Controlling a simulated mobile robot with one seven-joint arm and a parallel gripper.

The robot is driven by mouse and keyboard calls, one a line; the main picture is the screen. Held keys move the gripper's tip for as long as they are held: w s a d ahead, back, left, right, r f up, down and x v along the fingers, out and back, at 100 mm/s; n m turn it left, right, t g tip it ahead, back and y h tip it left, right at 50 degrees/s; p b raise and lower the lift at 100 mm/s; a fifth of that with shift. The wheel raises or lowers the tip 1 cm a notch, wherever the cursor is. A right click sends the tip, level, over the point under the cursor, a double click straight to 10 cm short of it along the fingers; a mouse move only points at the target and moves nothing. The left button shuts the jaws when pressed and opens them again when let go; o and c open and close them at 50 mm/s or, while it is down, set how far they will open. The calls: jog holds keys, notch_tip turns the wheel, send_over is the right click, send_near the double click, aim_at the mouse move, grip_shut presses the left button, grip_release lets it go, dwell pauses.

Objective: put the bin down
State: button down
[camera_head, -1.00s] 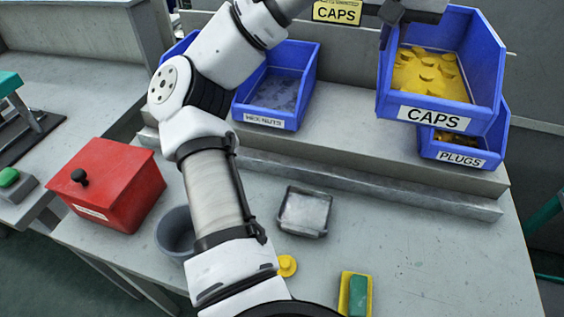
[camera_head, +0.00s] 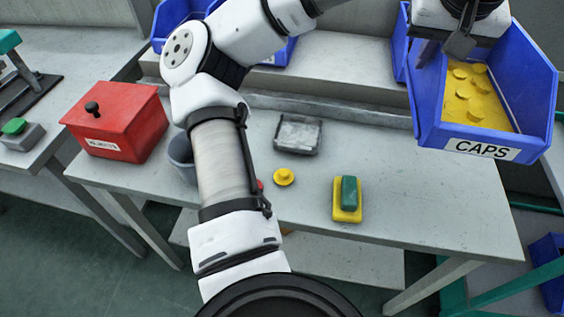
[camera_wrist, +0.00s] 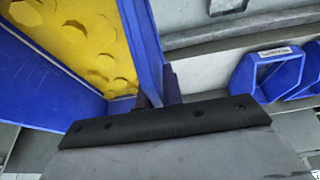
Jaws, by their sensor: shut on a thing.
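The blue bin labelled CAPS (camera_head: 484,149) holds yellow caps (camera_head: 478,96) and is in the air at the upper right of the head view, above the right part of the table. My gripper (camera_head: 440,45) is shut on the bin's left wall. In the wrist view the bin (camera_wrist: 148,40) fills the upper left, with its wall between my fingers (camera_wrist: 160,95) and the yellow caps (camera_wrist: 85,40) inside. The bin looks roughly level. The gap beneath it is hard to judge.
The grey table (camera_head: 420,200) has free room at the right front. On it are a yellow and green block (camera_head: 347,198), a yellow cap (camera_head: 284,177), a small metal tray (camera_head: 297,134), a grey cup (camera_head: 183,158) and a red box (camera_head: 117,122). A raised ledge (camera_head: 345,75) runs behind.

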jog(key=shift+s+f, duration=0.1)
jog(key=shift+s, duration=0.2)
notch_tip(320, 180, down, 20)
dwell(0.5)
jog(key=shift+f, duration=0.1)
jog(key=c, duration=2)
grip_release()
jog(key=shift+f, duration=0.1)
jog(key=o, duration=0.5)
jog(key=shift+c, duration=0.2)
